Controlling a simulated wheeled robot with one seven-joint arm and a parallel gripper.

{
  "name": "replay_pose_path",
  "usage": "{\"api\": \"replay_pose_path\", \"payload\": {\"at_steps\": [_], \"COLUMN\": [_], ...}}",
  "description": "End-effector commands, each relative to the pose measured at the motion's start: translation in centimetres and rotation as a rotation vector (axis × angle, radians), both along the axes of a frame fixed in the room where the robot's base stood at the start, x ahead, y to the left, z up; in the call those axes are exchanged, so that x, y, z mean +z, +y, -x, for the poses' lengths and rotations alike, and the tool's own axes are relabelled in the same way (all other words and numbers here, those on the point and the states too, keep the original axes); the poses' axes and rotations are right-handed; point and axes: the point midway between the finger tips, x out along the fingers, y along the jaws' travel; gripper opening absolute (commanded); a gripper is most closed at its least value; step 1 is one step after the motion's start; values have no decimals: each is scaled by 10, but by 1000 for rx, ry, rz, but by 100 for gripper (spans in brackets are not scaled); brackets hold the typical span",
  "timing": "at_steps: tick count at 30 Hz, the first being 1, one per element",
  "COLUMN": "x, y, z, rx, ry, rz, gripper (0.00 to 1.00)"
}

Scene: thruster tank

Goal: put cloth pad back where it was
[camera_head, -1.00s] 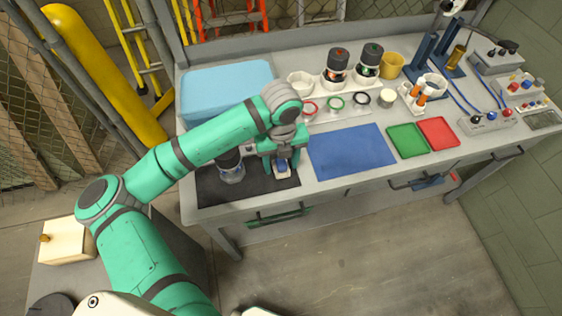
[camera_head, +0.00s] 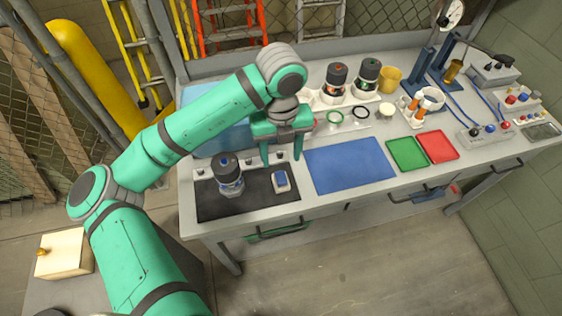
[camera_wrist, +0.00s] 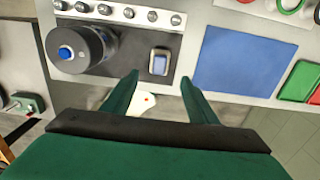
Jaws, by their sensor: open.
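The cloth pad (camera_head: 281,181), small with a blue top and a pale edge, lies on the right part of the black mat (camera_head: 252,202) on the workbench. It also shows in the wrist view (camera_wrist: 159,63). My gripper (camera_head: 282,158) is open and empty above the bench, apart from the pad. In the wrist view, the fingertips (camera_wrist: 158,78) are spread wide, with the pad seen between and beyond them.
A dark jar with a blue top (camera_head: 229,178) stands on the mat's left part. A blue mat (camera_head: 349,165) lies to the right, then green (camera_head: 408,154) and red (camera_head: 438,147) trays. A light-blue bin (camera_head: 215,138) stands behind, partly hidden by my arm.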

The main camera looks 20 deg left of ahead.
Motion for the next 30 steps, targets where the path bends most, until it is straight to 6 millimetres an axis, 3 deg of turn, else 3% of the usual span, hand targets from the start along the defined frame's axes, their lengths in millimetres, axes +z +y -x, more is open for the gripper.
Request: {"api": "replay_pose_path", "payload": {"at_steps": [7, 11, 16, 21, 24, 30], "x": [7, 2, -4, 4, 13, 32], "y": [-3, -27, -99, -173, -210, -266], "z": [-1, -13, -45, -74, -86, -103], "rx": [0, 16, 87, 203, 282, 471], "ry": [-3, -49, -177, -283, -325, -367], "rz": [6, 73, 286, 544, 697, 995], "gripper": [53, 53, 53, 53, 53, 53]}}
